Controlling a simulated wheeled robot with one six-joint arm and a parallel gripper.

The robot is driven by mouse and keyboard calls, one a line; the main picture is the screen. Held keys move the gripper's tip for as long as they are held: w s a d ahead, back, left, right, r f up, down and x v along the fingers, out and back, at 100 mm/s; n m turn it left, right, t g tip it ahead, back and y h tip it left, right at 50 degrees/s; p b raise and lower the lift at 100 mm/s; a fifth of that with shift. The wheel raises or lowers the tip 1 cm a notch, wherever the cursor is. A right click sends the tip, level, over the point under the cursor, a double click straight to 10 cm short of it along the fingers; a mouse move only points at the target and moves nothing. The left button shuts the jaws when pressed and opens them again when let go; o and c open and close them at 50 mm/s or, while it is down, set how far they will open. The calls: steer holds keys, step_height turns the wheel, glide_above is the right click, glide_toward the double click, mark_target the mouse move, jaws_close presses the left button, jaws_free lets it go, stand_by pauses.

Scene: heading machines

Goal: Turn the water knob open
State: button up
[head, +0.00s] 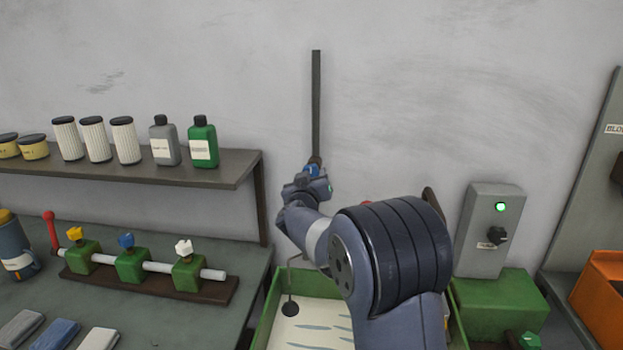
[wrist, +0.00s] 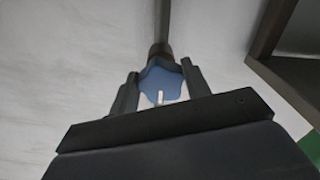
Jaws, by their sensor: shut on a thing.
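The water knob (wrist: 160,80) is a blue, lobed knob with a white mark, on a brownish fitting at the vertical pipe. In the wrist view it sits between the two fingers of my gripper (wrist: 161,88), which is shut on it. The white mark points toward the palm side of the picture. In the head view the knob (head: 311,169) shows as a small blue patch at the lower end of the dark pipe (head: 316,100). My gripper (head: 318,180) and arm hide most of it there.
A shelf (head: 130,170) with bottles and filters juts out at the left. Below it, a valve rack (head: 150,283) with red, yellow, blue and white handles stands on the bench. A green-rimmed basin (head: 262,318) lies below my arm. A grey switch box (head: 490,230) with a green light stands right.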

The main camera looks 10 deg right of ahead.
steer(key=shift+w+a+r+m+b, duration=0.15)
steer(key=shift+m+b, duration=1.2)
steer(key=shift+m, duration=3)
steer(key=shift+s+a+f+m+b, duration=0.15)
steer(key=shift+m+b, duration=1.15)
steer(key=shift+m, duration=3.05)
steer(key=shift+w+r, duration=0.1)
steer(key=o, duration=1)
steer(key=shift+a, duration=0.1)
steer(key=b+v, duration=0.1)
steer(key=v, duration=1)
steer(key=shift+b, duration=0.3)
